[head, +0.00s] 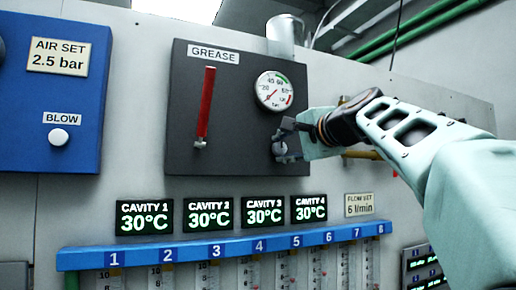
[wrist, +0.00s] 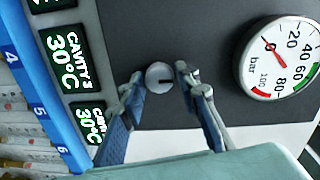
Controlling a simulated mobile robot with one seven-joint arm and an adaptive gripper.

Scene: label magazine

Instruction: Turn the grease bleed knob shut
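The grease bleed knob (wrist: 158,76) is a small round grey knob with a dark line, on the dark grease panel (head: 225,120). In the wrist view it sits between the two fingertips of my gripper (wrist: 162,80). The fingers are open on either side of it; the left one looks close to its edge, and a gap shows at the right one. I cannot tell whether either touches. In the head view my gripper (head: 284,140) is at the panel's lower right, below the gauge, and partly hides the knob.
A pressure gauge (head: 273,91) is just above the knob; its needle is near 0 in the wrist view. A red grease tube (head: 206,102) is to the left. Cavity displays (head: 263,211) and a blue numbered rail (head: 180,254) lie below.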

